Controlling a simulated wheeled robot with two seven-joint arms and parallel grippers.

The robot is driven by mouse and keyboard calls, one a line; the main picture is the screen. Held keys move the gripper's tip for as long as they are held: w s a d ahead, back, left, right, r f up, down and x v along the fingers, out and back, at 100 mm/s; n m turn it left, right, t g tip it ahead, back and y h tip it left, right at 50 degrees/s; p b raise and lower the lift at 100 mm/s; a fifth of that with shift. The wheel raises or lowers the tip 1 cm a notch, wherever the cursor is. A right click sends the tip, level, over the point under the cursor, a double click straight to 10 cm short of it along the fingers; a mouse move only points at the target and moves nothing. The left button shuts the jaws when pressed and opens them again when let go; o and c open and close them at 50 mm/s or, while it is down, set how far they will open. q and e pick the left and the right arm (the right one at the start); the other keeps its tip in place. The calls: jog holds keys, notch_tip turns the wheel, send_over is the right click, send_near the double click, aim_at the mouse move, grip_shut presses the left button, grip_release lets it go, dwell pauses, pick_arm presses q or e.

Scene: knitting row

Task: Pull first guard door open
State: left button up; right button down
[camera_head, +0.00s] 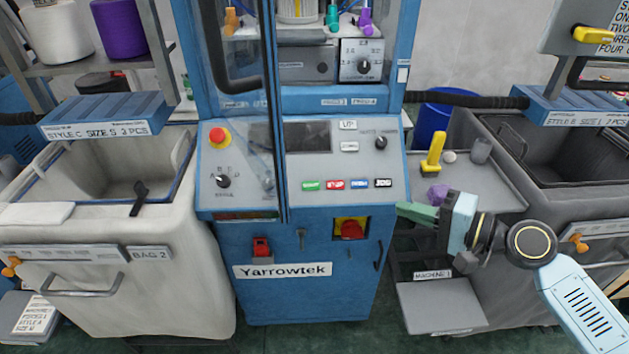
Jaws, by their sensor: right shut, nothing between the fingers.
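The blue knitting machine (300,270) labelled Yarrowtek stands in the middle. Its guard door (281,150) is a clear panel with a blue frame and a curved black handle (222,65). The door's edge crosses in front of the control panel, so the door appears swung out from the opening, which shows uncovered to its right. My right gripper (404,210) is shut and empty, just right of the machine's lower cabinet and apart from the door handle. My left gripper is not in view.
A pale bin (120,290) labelled BAG 2 stands left of the machine. A grey bin (545,215) and a tray with a yellow tool (433,155) and a purple lump (437,194) are at right. A low grey step (440,308) sits below my right arm.

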jog(key=s+a+r+n+g+y, duration=0.1)
jog(key=s+a+r+g+y, duration=0.1)
jog(key=s+a+r, duration=0.3)
jog(key=s+a+r+n+g+y, duration=0.1)
jog(key=s+r+n+g+y, duration=0.15)
jog(key=r, duration=0.55)
jog(key=s+p+x, duration=0.1)
jog(key=p+x, duration=0.1)
jog(key=x, duration=0.4)
jog(key=s+a+p+x, duration=0.1)
jog(key=p+x, duration=0.2)
jog(key=x, duration=0.3)
jog(key=shift+s+m, duration=0.35)
jog(key=shift+a, duration=0.1)
